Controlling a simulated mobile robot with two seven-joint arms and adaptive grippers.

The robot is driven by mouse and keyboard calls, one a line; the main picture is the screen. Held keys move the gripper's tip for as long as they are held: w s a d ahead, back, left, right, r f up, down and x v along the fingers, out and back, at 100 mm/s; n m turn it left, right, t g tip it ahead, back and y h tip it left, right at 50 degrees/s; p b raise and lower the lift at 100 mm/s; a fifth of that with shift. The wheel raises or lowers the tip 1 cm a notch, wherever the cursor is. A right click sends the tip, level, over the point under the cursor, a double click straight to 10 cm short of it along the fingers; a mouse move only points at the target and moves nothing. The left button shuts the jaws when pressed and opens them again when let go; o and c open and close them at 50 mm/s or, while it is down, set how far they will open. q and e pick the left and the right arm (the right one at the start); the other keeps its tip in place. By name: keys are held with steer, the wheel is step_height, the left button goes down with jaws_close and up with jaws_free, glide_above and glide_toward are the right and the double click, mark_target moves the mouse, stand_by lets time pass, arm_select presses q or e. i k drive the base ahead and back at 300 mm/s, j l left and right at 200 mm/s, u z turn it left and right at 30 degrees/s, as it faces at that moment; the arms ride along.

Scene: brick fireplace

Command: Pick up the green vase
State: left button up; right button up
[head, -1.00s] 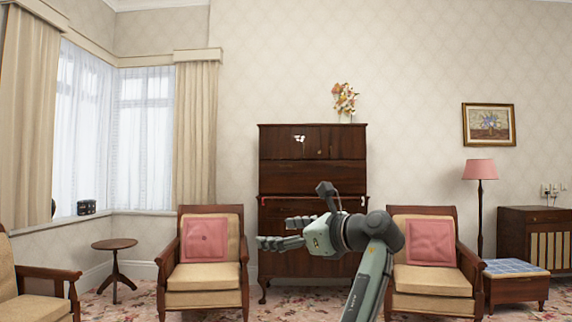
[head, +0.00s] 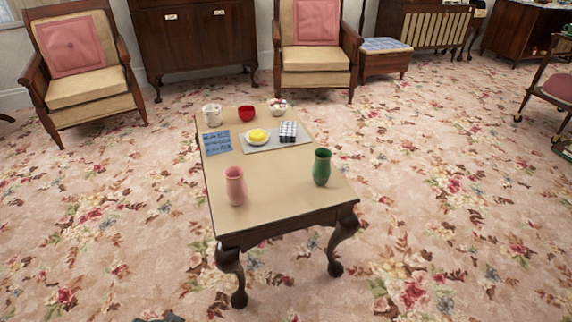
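The green vase (head: 322,167) stands upright near the right front edge of a small wooden table (head: 277,190). A pink vase (head: 235,186) stands upright to its left on the same table, with bare tabletop between them. Neither of my grippers shows clearly in the head view now. Only a small dark shape, which I cannot identify, shows at the bottom edge left of the middle.
Behind the vases are a grey tray (head: 260,147) with a yellow item (head: 258,136), a blue card (head: 217,142), a white jug (head: 212,115), a red bowl (head: 246,113) and a white bowl (head: 278,107). Armchairs (head: 83,87) stand behind. Carpet around the table is clear.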

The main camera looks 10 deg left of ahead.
mark_target(321, 170)
steer(key=u, duration=0.45)
steer(key=l+u, duration=0.1)
steer(key=u, duration=0.4)
steer(key=i+u, duration=0.1)
steer(key=u, duration=0.35)
steer(key=l+u, duration=0.1)
steer(key=u, duration=0.85)
steer(key=l+u, duration=0.1)
steer(key=u, duration=0.85)
steer(key=k+l+u, duration=0.15)
steer(key=u, duration=0.35)
steer(key=k+u, duration=0.2)
steer(key=u, duration=0.3)
steer(key=l, duration=0.05)
